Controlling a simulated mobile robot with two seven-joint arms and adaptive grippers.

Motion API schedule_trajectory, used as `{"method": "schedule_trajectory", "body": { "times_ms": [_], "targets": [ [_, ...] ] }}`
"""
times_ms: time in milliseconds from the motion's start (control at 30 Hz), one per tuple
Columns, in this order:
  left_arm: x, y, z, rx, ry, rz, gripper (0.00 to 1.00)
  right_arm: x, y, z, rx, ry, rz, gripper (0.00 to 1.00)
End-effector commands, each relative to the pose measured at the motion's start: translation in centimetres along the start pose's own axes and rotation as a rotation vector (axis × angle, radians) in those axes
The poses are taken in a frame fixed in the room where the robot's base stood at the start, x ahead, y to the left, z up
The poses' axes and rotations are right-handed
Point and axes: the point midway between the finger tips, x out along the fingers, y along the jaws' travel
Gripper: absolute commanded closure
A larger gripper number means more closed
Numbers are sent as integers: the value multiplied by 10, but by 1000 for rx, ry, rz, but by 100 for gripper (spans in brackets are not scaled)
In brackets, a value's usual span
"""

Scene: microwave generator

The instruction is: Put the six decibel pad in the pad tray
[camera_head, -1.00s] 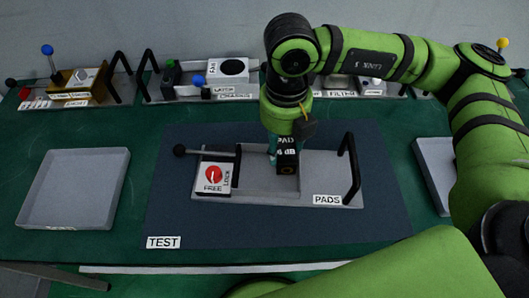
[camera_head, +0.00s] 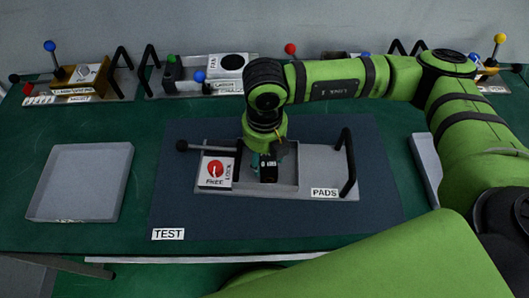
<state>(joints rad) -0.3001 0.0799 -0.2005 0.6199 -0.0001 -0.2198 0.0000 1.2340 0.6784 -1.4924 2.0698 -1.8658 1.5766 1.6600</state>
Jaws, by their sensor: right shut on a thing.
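The grey pad tray (camera_head: 325,165), labelled PADS, lies on the dark test mat. At its left end is a white block with a red dial (camera_head: 215,170) marked FREE and LOCK, with a black-knobbed lever (camera_head: 183,146) behind it. My right gripper (camera_head: 266,165) points down into the tray's recess just right of that block. It is shut on a small black pad (camera_head: 268,173), the six decibel pad; its lettering is too small to read now. Whether the pad touches the recess floor is hard to tell. My left gripper is not in view.
The dark mat (camera_head: 180,215) is labelled TEST. An empty grey tray (camera_head: 82,180) lies at the left, and another grey tray (camera_head: 426,165) is partly hidden by my arm at the right. Several labelled modules with handles and coloured knobs line the back. A black handle (camera_head: 347,165) rises at the pad tray's right end.

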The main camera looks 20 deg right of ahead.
Motion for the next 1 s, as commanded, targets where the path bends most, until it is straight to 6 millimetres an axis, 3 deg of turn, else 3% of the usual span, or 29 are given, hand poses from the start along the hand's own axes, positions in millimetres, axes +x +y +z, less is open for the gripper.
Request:
{"method": "schedule_trajectory", "body": {
  "times_ms": [33, 100, 567, 667, 1000],
  "targets": [
    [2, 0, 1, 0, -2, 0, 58, 2, 0, 0, 0, 0, 0, 41],
    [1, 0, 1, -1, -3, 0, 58, 1, 0, 0, 0, 0, 0, 21],
    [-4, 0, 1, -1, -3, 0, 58, -6, 0, 0, 0, -1, 1, 21],
    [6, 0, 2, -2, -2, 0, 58, -19, 1, 1, 1, -5, 4, 21],
    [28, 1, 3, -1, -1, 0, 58, -91, 1, 1, 0, -4, 4, 21]
  ]
}}
